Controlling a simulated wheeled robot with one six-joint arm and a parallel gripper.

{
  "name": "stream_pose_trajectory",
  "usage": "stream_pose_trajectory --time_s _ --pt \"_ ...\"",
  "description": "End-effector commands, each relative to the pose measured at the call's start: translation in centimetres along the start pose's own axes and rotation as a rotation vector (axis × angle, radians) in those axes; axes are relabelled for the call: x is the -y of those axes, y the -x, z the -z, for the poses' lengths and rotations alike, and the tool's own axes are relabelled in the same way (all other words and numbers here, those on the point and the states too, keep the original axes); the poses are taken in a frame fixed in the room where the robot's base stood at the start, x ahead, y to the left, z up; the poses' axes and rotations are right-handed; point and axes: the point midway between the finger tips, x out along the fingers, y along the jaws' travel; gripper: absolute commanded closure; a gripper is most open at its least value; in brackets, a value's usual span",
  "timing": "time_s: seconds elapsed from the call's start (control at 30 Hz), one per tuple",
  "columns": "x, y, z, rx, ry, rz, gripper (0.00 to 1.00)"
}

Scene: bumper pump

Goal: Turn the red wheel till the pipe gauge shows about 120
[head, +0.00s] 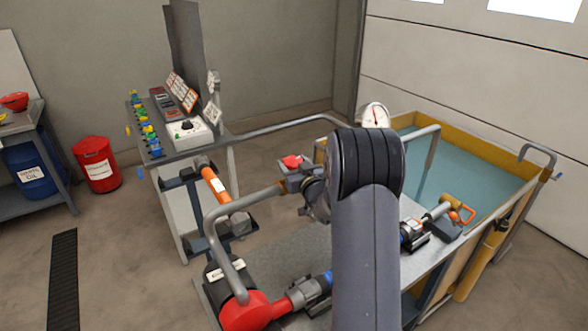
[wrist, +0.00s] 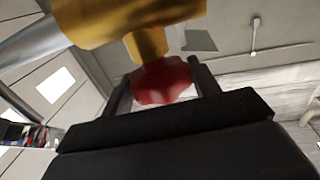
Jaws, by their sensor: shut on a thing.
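The red wheel (wrist: 158,84) is between the two dark fingers of my gripper (wrist: 161,72) in the wrist view, and the gripper is shut on it. A brass-yellow valve body (wrist: 150,42) sits directly against the wheel, with a grey pipe (wrist: 28,42) running off to the left. In the head view my arm covers much of the middle, and I cannot clearly make out the wheel in my gripper. The white round pipe gauge (head: 375,115) stands just above and behind my arm. Its dark needle points roughly upward, but the numbers are too small to read.
A red part on a grey box (head: 293,162) is left of my arm. A bench with switches (head: 187,135) stands behind left, and a yellow-rimmed tank (head: 470,135) of blue-green water behind right. A red pump (head: 245,312) and pipes crowd the front. Floor at left is open.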

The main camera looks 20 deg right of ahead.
Motion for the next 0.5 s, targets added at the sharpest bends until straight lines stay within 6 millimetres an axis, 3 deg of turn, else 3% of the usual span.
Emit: stream_pose_trajectory --time_s 0.5 --pt "-0.18 -0.06 0.22 -0.003 0.001 0.199 0.65"
